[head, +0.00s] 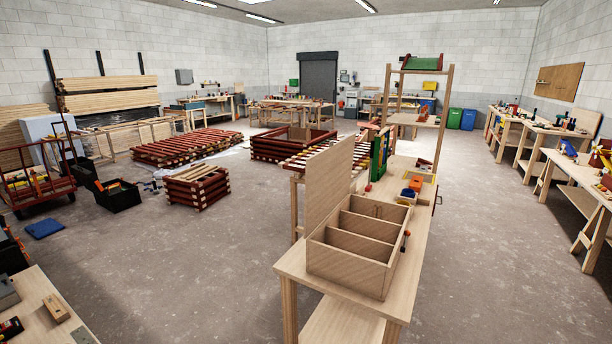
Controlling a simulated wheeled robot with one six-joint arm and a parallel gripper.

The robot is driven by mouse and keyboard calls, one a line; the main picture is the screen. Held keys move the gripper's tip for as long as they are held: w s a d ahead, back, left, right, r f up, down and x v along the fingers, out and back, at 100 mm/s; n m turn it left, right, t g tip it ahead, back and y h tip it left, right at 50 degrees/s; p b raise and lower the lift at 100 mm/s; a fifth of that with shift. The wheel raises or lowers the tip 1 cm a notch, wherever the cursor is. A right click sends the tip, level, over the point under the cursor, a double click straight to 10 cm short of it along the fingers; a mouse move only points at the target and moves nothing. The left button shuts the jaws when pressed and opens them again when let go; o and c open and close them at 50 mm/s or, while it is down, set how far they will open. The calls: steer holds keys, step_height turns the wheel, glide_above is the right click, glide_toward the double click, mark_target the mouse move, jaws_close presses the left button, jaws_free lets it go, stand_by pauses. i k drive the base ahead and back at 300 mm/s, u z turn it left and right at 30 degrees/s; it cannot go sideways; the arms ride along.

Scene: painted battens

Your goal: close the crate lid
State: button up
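The crate (343,268) is a light wooden box on the near end of a narrow wooden workbench, right of the middle in the head view. Dividers split its inside into three long compartments, which look empty. Its lid (328,192) is a flat wooden panel standing open, nearly upright, along the crate's left side. The hinge line is hard to make out. My gripper is not in view.
Further along the bench (420,232) are a blue bin (407,193), an orange bin (416,184) and a green panel (380,155). A small orange-tipped tool (405,238) is at the crate's right side. Stacked red-ended battens (197,187) stand left.

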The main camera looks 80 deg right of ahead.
mark_target(328, 172)
steer(key=i, duration=1.1)
steer(key=z, duration=3.6)
steer(key=i, duration=1)
steer(key=u, duration=0.3)
steer(key=k, duration=0.4)
steer(key=u, duration=1.5)
steer(key=i, duration=0.3)
steer(key=z, duration=0.15)
